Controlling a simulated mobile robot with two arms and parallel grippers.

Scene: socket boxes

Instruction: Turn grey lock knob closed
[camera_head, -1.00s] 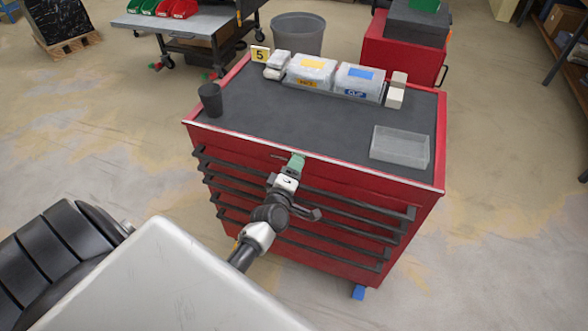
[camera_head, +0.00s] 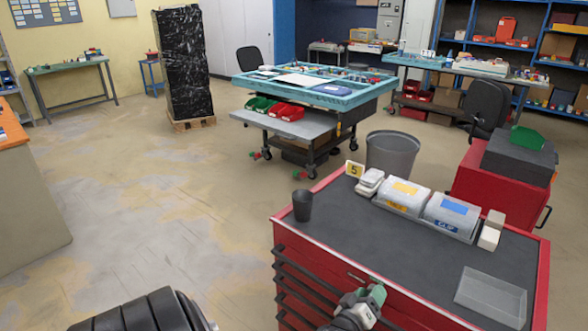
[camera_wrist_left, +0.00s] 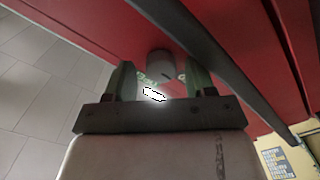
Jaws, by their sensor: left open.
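The grey lock knob (camera_wrist_left: 161,64) shows in the left wrist view as a short round grey piece on the red front of the tool cabinet (camera_head: 400,293). My left gripper (camera_wrist_left: 160,82) is open, with one green finger on each side of the knob. I cannot tell whether the fingers touch it. In the head view my left gripper (camera_head: 374,297) is at the cabinet's upper front, just below the top edge, and the knob is hidden there. My right gripper is not in view.
Dark drawer handles (camera_head: 300,288) run across the cabinet front; a dark bar (camera_wrist_left: 190,40) passes close to the gripper in the wrist view. On the cabinet top stand a black cup (camera_head: 302,205), labelled bins (camera_head: 452,216) and a clear tray (camera_head: 491,298). The floor at left is clear.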

